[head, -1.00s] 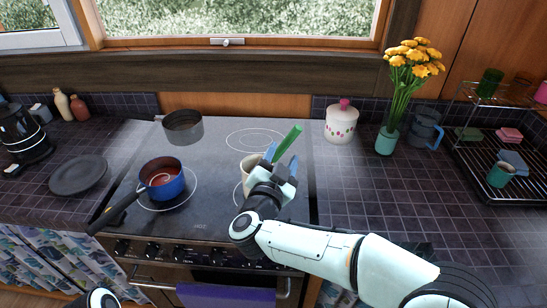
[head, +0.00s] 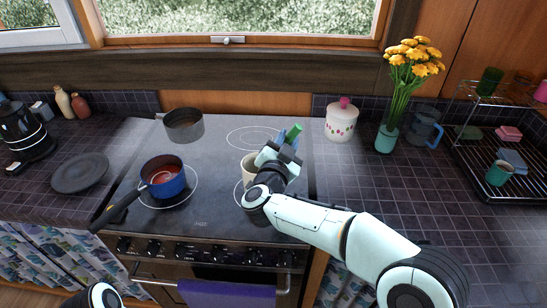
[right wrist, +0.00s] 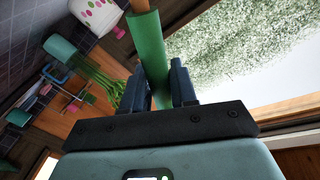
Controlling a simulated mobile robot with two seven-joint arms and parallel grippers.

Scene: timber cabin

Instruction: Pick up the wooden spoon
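The wooden spoon has a thick green handle, whose end shows just past my right gripper in the head view (head: 295,131). In the right wrist view the green handle (right wrist: 147,42) runs between the two fingers, with a bit of bare wood at the top edge. My right gripper (head: 287,142) is over the stove; its fingers (right wrist: 158,82) lie close along both sides of the handle and look shut on it. A cream mug (head: 249,168) stands on the stove, partly hidden behind the gripper. The spoon's lower end is hidden. My left gripper is out of view.
A blue saucepan (head: 164,184) and a grey pot (head: 183,132) stand on the stove (head: 218,150). Right of it are a lidded white jar (head: 341,125), a teal vase of flowers (head: 386,140) and a dish rack (head: 510,190). A dark plate (head: 80,174) lies left.

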